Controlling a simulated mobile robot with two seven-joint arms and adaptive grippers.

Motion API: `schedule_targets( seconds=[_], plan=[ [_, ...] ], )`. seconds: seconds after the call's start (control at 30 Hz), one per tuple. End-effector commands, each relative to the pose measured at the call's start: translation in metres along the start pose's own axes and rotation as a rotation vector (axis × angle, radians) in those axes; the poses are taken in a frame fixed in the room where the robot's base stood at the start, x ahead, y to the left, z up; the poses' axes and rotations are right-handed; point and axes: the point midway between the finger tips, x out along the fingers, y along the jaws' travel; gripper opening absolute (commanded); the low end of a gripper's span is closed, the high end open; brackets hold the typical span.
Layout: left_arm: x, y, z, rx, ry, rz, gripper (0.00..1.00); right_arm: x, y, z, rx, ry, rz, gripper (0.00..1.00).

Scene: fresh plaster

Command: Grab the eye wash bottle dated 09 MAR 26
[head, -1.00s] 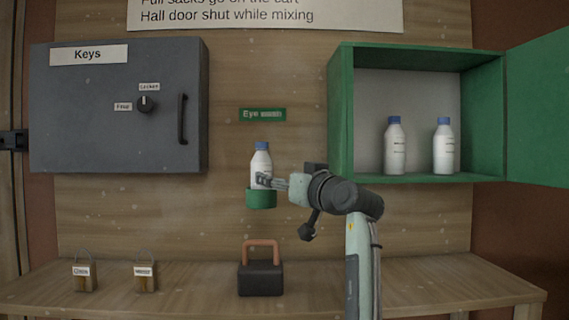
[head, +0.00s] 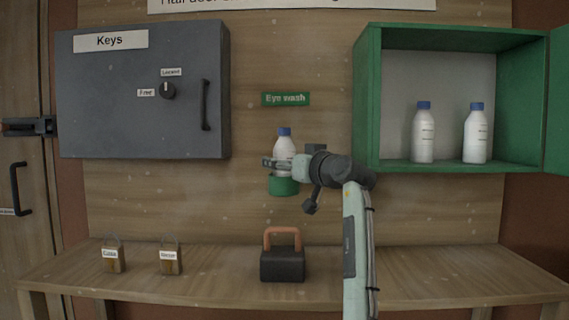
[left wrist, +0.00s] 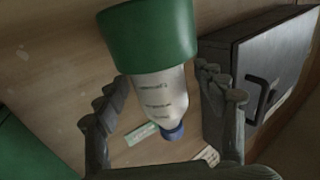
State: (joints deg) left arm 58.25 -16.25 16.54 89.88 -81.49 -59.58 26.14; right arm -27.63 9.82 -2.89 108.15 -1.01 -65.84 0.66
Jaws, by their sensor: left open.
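A white eye wash bottle with a blue cap (head: 284,140) stands upright in a green wall holder (head: 284,187) under the "Eye wash" sign (head: 286,99). My left gripper (head: 268,163) is at the bottle's lower body, just above the holder. In the left wrist view its open fingers lie on either side of the bottle (left wrist: 158,100), with visible gaps; the green holder (left wrist: 150,38) shows above. Two similar bottles stand in the open green cabinet, a left one (head: 423,138) and a right one (head: 475,138). No date is readable on any label. My right gripper is out of view.
The green cabinet (head: 367,110) hangs at the right, its door swung open. A grey "Keys" box (head: 130,105) hangs at the left, shut. On the bench (head: 215,275) are two labelled padlocks (head: 114,261) (head: 171,262) and a black block with an orange handle (head: 283,266).

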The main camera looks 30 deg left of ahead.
Motion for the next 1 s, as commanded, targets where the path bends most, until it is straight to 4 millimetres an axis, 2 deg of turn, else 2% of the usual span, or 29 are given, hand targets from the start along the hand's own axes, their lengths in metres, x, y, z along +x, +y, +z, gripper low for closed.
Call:
schedule_targets(
  seconds=[0.07, 0.57, 0.83, 1.0],
  plan=[
    [0.000, 0.000, 0.000, 0.000, 0.000, 0.000, 0.67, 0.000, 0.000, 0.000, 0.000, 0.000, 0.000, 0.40],
    [-0.001, 0.000, 0.000, 0.000, 0.000, 0.000, 0.06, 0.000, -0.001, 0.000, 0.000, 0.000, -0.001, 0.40],
    [-0.001, 0.000, -0.005, -0.002, 0.003, 0.001, 0.05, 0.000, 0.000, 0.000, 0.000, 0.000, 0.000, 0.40],
    [-0.001, -0.001, -0.031, -0.004, 0.006, 0.000, 0.05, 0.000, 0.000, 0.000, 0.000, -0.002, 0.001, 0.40]
  ],
)
